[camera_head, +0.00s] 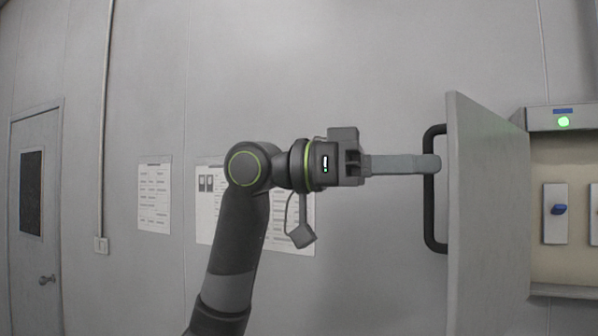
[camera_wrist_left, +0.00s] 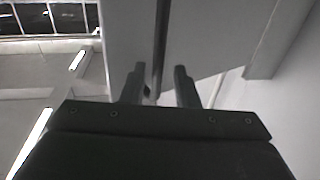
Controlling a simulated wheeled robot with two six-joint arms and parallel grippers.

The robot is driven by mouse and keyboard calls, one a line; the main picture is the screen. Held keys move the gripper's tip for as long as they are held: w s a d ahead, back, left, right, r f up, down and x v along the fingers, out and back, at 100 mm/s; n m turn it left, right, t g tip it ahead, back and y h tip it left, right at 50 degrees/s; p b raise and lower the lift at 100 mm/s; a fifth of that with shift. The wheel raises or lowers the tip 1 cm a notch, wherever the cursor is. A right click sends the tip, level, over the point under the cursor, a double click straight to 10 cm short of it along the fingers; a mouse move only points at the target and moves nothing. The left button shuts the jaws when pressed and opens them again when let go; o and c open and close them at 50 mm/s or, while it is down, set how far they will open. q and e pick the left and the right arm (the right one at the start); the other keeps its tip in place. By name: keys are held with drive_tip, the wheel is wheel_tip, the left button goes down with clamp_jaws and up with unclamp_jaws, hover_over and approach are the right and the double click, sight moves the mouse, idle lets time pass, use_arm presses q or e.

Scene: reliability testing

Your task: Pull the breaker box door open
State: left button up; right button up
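The breaker box door (camera_head: 488,215) stands swung out from the wall, with the box interior (camera_head: 560,220) in view to its right. A black D-shaped handle (camera_head: 430,218) is on the door's left face. My left gripper (camera_head: 432,164) reaches in from the left, its fingers at the upper part of the handle. In the left wrist view the door panel (camera_wrist_left: 215,40) fills the upper middle. The dark handle bar (camera_wrist_left: 161,45) runs between the two fingers of my left gripper (camera_wrist_left: 159,75), which are apart, with gaps showing beside the bar. My right gripper is not in view.
Blue switches (camera_head: 558,209) sit inside the box under a lit green lamp (camera_head: 563,122). Paper sheets (camera_head: 154,194) hang on the grey wall behind my arm. A closed room door (camera_head: 36,250) is at the far left. The space left of the door panel is free except for my arm.

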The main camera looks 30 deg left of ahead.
use_arm(q)
drive_tip(key=b+v, duration=0.5)
drive_tip(key=v, duration=1)
drive_tip(key=shift+a, duration=0.3)
